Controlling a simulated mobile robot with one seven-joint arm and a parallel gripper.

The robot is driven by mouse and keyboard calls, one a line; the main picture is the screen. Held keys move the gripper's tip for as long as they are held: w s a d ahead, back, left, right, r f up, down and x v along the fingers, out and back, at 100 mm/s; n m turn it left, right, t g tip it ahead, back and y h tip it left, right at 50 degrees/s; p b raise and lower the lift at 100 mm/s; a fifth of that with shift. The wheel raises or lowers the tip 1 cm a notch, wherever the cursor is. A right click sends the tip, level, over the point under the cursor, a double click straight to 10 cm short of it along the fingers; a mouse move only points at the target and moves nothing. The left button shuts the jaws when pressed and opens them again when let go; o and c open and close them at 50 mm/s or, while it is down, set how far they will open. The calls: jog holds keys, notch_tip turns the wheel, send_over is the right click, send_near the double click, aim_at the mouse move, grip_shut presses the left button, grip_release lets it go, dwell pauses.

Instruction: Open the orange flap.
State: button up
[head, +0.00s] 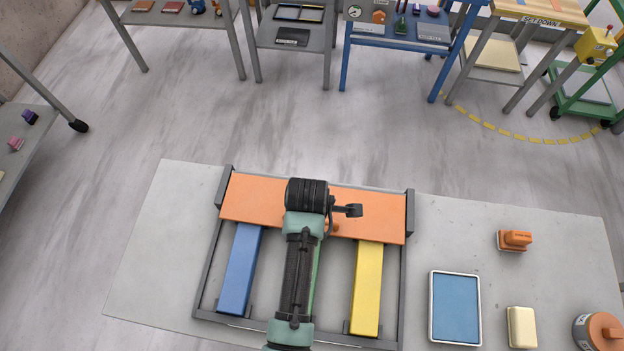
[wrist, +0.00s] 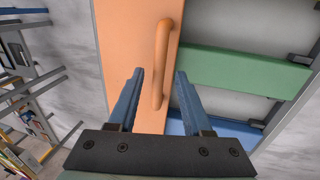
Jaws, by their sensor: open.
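The orange flap (head: 255,200) lies flat across the far end of a dark grey frame (head: 409,215) on the stone slab. The flap also fills the middle of the wrist view (wrist: 122,50). Its orange bar handle (wrist: 162,45) stands off the surface near one edge; in the head view most of it is hidden by my arm. My gripper (wrist: 159,72) is open, with the handle showing between its two blue fingers. I cannot tell whether the fingertips reach around it. In the head view my gripper (head: 349,210) is over the flap.
A blue bar (head: 240,268), a yellow bar (head: 367,288) and a green bar (wrist: 240,67) run within the frame. Right of it lie a blue-topped tray (head: 455,308), a cream block (head: 521,327), an orange stamp-like object (head: 514,240) and a round container (head: 598,332).

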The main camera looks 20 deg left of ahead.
jog(key=shift+w+f, duration=0.1)
jog(key=shift+f, duration=0.25)
jog(key=shift+c, duration=0.3)
grip_shut()
dwell(1.0)
